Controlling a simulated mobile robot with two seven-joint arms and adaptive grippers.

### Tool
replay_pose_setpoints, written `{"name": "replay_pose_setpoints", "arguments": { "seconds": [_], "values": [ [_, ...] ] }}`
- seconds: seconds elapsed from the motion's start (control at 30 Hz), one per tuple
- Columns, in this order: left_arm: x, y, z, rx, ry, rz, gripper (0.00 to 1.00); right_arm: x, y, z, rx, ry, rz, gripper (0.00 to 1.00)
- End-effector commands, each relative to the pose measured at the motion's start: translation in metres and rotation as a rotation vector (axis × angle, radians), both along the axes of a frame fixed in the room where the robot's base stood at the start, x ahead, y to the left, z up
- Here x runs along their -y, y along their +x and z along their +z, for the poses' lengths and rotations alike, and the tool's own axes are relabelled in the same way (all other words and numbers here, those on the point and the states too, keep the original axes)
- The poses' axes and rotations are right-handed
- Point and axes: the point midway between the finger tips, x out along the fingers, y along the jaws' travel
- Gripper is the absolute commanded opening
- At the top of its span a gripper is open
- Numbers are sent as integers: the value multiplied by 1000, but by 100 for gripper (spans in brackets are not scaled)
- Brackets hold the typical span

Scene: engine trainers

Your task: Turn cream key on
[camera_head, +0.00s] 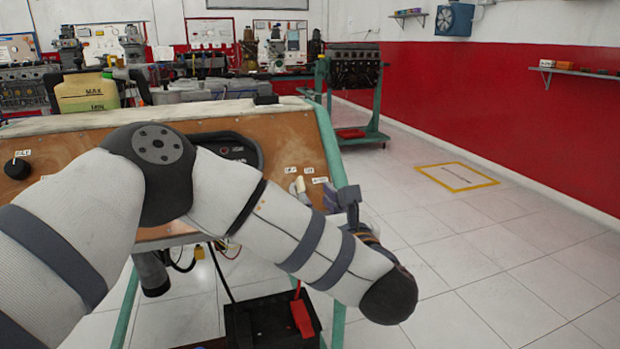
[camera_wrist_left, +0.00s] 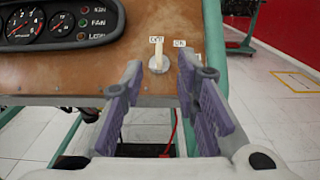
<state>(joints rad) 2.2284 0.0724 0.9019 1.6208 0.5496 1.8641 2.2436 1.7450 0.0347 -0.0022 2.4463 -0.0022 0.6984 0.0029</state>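The cream key (camera_wrist_left: 157,58) sticks out of a round pale base on the brown wooden panel (camera_wrist_left: 110,70). It points up in the left wrist view, toward one small label, with a second label to its right. In the head view the key (camera_head: 300,185) shows at the panel's right side, beside my forearm. My left gripper (camera_wrist_left: 160,68) is open, its purple-padded fingers on either side of the key with gaps between. In the head view the gripper (camera_head: 338,200) is partly hidden behind my wrist. My right gripper is in neither view.
A gauge cluster (camera_wrist_left: 60,22) sits left of the key, and a black knob (camera_head: 17,168) at the panel's far left. A green frame (camera_head: 328,145) edges the panel. A black battery-like box (camera_head: 270,322) stands below. The tiled floor at right is clear.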

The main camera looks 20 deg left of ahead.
Motion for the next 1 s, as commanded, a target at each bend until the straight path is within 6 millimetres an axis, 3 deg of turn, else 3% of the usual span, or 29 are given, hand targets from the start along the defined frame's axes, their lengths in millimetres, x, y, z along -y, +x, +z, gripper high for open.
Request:
{"name": "replay_pose_setpoints", "arguments": {
  "seconds": [0.2,0.4,0.77,0.8,0.9,1.0],
  "values": [
    [-32,46,0,1,4,2,28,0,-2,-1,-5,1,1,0],
    [-54,79,-1,-3,6,-1,28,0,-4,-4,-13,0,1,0],
    [-61,90,0,-3,6,-4,28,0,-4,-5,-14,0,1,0],
    [-61,90,0,-3,6,-4,26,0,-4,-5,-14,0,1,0],
    [-60,90,0,-3,6,-4,3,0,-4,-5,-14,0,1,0],
    [-60,90,0,-3,6,-4,0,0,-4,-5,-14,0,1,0]
  ]
}}
